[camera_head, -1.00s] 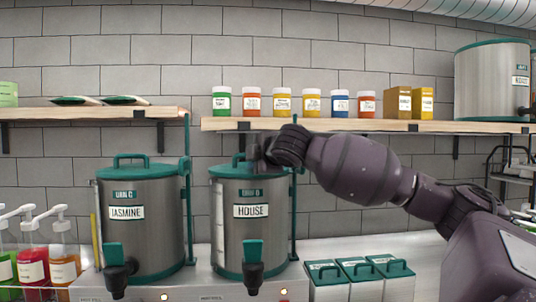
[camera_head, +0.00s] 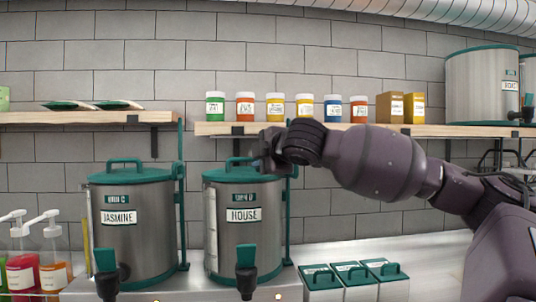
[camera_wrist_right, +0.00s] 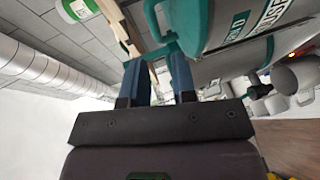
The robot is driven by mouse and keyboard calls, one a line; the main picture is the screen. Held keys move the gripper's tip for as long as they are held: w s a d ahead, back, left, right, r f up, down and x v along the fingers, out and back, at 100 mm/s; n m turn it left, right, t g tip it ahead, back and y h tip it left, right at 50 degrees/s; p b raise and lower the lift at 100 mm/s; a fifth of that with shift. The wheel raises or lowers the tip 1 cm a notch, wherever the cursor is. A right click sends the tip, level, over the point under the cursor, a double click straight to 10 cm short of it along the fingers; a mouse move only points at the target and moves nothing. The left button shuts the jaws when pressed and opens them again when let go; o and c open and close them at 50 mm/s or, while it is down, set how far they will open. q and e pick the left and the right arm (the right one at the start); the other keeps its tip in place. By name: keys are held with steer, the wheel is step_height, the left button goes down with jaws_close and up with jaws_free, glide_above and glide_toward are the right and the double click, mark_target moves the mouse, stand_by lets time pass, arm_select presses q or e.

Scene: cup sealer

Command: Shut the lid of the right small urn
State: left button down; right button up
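The right small urn (camera_head: 232,235) is a steel cylinder labelled HOUSE, with a teal tap at its front. Its teal lid (camera_head: 222,177) looks level on the rim, with an upright handle; its right rear part is hidden by my gripper. My right gripper (camera_head: 262,158) is at the lid's right side, close to the handle. In the right wrist view, the blue fingers of my right gripper (camera_wrist_right: 156,66) stand apart. A teal part (camera_wrist_right: 165,45) is at their tips; I cannot tell whether they touch it. My left gripper is not in view.
The JASMINE urn (camera_head: 133,235) stands to the left, lid down. Teal posts (camera_head: 291,215) rise beside the urns. A wooden shelf (camera_head: 350,130) with several jars is just above and behind my right gripper. Teal-lidded boxes (camera_head: 356,275) stand at lower right.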

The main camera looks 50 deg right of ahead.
steer(key=v, duration=0.3)
steer(key=shift+s, duration=0.1)
stand_by(0.4)
stand_by(0.4)
